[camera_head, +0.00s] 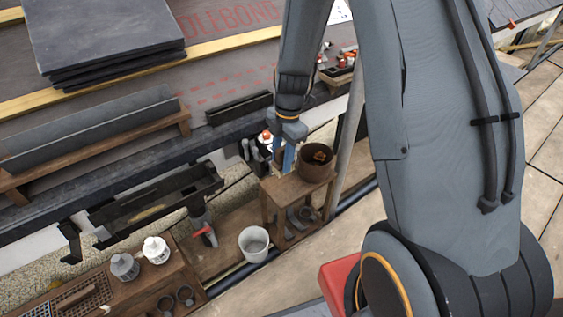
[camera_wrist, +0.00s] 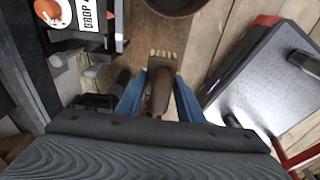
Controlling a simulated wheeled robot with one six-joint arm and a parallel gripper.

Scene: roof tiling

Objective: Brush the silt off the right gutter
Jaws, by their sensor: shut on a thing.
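My gripper (camera_head: 283,158) hangs over a small wooden stand, its blue fingers pointing down. In the wrist view the gripper (camera_wrist: 158,92) is shut on a brush (camera_wrist: 160,75) with a brown wooden handle and pale bristle tufts. In the head view the fingers mostly hide the brush. A black gutter length (camera_head: 180,188) lies along the roof edge, left of my gripper, with sandy material (camera_head: 150,212) visible in its near part. The gripper and brush are apart from it. I cannot tell whether this is the right gutter.
A brown pot (camera_head: 317,167) stands on the wooden stand (camera_head: 285,187), close right of my gripper. Slate tiles (camera_head: 105,35) are stacked on the roof. A grey pole (camera_head: 350,125) rises beside the pot.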

